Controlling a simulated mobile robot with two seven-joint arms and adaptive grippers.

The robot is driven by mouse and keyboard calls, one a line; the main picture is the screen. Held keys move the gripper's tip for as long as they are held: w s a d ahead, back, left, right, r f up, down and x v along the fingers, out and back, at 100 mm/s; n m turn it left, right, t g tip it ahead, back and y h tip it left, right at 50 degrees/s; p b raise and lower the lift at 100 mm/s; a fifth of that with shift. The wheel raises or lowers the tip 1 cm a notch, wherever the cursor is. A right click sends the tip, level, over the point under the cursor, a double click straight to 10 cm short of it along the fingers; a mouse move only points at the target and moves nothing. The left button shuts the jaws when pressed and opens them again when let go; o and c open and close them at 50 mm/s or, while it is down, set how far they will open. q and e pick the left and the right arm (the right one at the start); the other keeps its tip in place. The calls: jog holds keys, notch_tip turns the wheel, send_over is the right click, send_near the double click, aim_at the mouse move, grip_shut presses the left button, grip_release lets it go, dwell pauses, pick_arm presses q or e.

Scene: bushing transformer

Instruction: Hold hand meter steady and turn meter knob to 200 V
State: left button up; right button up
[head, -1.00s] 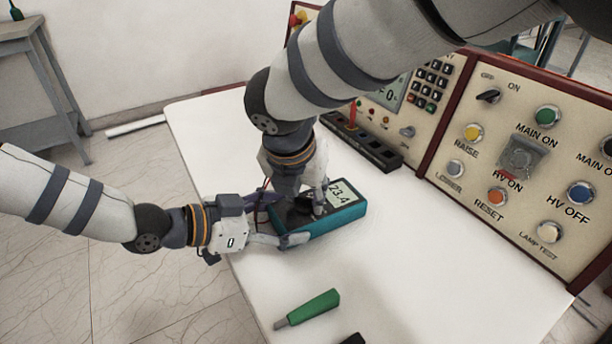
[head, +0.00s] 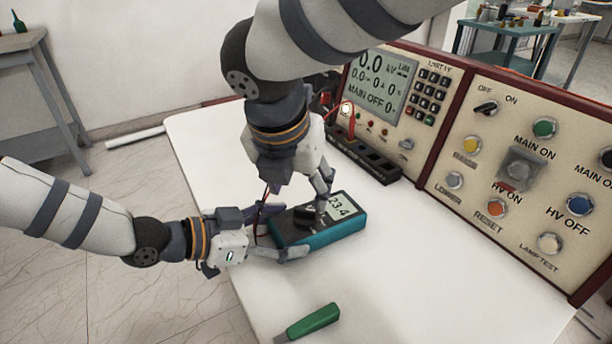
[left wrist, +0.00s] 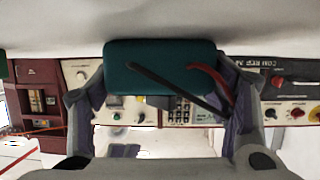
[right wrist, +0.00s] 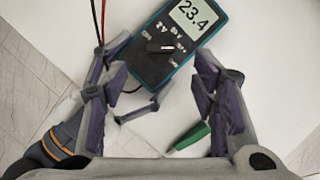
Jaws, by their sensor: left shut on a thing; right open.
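The teal hand meter (head: 322,232) lies at the table's left side, its display reading 23.4. My left gripper (head: 276,236) is shut on its lower end; the left wrist view shows the meter (left wrist: 150,70) between the fingers (left wrist: 165,100). My right gripper (head: 322,186) is above the meter, open and empty. In the right wrist view the meter (right wrist: 165,65) is beyond the open fingers (right wrist: 163,75), apart from them.
A green-handled tool (head: 313,321) lies on the white table (head: 400,270) in front of the meter. The control panel (head: 468,205) with buttons stands behind and to the right. A black socket strip (head: 365,160) lies before it. Leads (right wrist: 99,22) run from the meter.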

jog(key=v, duration=0.5)
jog(key=shift+s+r, duration=0.1)
pick_arm(q)
jog(key=o, duration=1.6)
jog(key=shift+o, duration=0.2)
